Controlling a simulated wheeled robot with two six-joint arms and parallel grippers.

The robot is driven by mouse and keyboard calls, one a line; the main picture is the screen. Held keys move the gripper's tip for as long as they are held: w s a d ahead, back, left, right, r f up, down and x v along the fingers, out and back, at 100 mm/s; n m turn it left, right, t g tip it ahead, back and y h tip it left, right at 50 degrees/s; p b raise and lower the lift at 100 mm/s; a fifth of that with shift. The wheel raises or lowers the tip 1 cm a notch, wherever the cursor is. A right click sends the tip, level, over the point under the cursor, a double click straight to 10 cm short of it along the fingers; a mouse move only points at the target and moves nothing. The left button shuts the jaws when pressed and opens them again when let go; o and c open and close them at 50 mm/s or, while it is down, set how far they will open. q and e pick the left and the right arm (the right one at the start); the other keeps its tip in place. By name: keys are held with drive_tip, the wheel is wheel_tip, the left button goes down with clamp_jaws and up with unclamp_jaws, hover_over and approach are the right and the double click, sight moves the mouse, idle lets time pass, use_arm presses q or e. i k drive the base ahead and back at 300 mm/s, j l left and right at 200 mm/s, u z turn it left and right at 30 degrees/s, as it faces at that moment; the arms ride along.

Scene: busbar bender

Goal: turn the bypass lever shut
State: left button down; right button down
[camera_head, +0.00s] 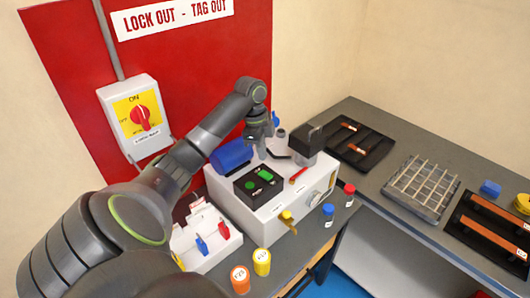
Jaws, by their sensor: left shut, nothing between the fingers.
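The busbar bender is a pale grey box (268,222) on the dark bench, with a blue cylinder and a black head on top. Small lever-like parts show on it: a red one (298,175) on top, a yellow-tipped brass one (288,217) at the front edge, and a blue-tipped part (276,118) behind my gripper. I cannot tell by label which is the bypass lever. My left gripper (263,150) points down over the back of the box, between the blue cylinder (231,156) and the black head (304,141). It is shut and empty. My right gripper is out of view.
A black panel with green buttons (260,183) sits on the box. A white lockout tray (210,262) and orange and yellow containers (240,278) stand at its left and front. Red- and blue-capped bottles (328,215) stand at right. The right bench holds trays and a wire rack (421,187).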

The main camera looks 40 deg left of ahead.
sight(293, 180)
drive_tip(key=k+l, duration=0.75)
drive_tip(key=l, duration=0.25)
